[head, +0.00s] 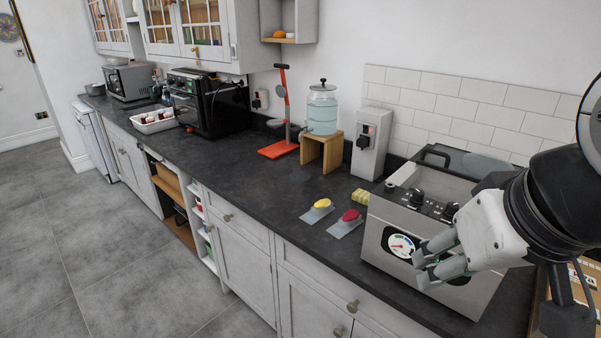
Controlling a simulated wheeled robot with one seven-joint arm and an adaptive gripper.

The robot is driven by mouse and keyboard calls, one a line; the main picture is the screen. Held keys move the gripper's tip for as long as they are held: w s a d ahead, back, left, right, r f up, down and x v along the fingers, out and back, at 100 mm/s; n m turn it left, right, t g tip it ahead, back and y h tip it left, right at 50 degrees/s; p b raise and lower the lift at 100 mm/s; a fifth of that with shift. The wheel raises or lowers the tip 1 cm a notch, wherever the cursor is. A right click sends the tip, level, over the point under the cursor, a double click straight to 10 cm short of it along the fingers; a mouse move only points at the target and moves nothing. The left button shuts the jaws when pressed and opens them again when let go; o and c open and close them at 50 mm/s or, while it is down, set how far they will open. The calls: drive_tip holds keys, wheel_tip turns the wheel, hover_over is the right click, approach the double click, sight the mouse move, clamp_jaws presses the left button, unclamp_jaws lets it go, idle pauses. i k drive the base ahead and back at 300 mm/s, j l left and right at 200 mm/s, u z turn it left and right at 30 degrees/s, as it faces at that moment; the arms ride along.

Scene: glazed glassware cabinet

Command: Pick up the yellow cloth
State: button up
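A small yellow patterned item (361,196), perhaps the folded yellow cloth, lies on the dark countertop against the left side of a steel appliance. It is too small to tell for sure that it is cloth. Another yellow object (322,203) sits on a small grey flat piece left of it, with a red one (350,215) on a similar piece beside it.
The steel appliance (428,217) with knobs stands close behind my gripper. A wooden stand (322,151) with a glass dispenser, a grey socket box (372,142) and a red-based stand (279,149) line the wall. The countertop (262,187) left of the yellow items is clear.

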sight(362, 197)
drive_tip(key=z, duration=0.3)
drive_tip(key=i+j+z, duration=0.15)
drive_tip(key=j+z, duration=0.25)
drive_tip(key=i+j+z, duration=0.15)
drive_tip(key=j+z, duration=0.15)
drive_tip(key=z, duration=0.15)
drive_tip(key=i+j+z, duration=0.1)
drive_tip(key=j, duration=0.7)
drive_tip(key=i+j+z, duration=0.15)
drive_tip(key=j, duration=0.7)
drive_tip(key=i+j+z, duration=0.1)
drive_tip(key=j, duration=0.75)
